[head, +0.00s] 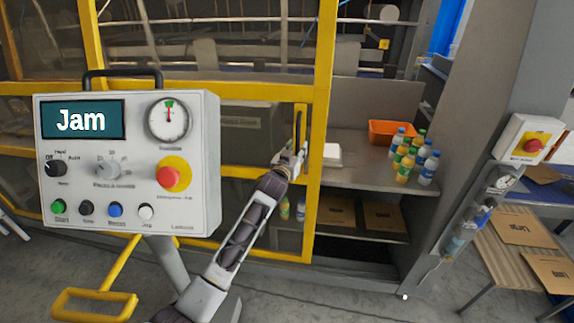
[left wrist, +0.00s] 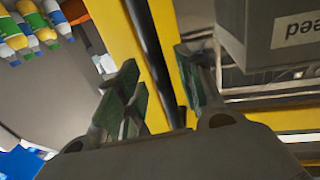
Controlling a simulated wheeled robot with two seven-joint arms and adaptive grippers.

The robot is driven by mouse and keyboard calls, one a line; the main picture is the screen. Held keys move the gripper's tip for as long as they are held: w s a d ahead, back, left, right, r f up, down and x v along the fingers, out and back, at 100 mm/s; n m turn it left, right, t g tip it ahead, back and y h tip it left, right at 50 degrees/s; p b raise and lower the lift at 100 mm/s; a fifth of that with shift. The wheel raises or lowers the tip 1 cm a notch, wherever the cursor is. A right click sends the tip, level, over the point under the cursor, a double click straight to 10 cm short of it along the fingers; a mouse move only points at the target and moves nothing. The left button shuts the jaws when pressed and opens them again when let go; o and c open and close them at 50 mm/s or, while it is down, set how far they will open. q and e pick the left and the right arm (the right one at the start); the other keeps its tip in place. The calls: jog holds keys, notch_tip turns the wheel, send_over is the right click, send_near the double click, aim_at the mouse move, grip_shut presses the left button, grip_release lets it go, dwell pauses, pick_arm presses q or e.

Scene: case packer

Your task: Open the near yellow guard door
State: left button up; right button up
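The near yellow guard door (head: 323,110) is a yellow frame with see-through panels, standing behind the control box. Its upright dark handle (head: 298,128) is near the right edge of the frame. My left gripper (head: 291,158) is at the lower part of this handle. In the left wrist view, the two fingers of my left gripper (left wrist: 160,90) are apart. The black handle bar (left wrist: 150,45) runs between them, with yellow frame showing on both sides of it. I cannot tell whether a finger touches the bar. My right gripper is not in view.
A control box (head: 130,210) with a "Jam" screen stands close in front at left. Right of the door, a shelf holds an orange bin (head: 393,132) and several bottles (head: 427,168). A grey post (head: 465,130) and a table (head: 500,235) with cartons stand at right.

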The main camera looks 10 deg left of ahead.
pick_arm(q)
jog(key=s+a, duration=0.2)
jog(key=s, duration=0.8)
dwell(0.3)
dwell(0.4)
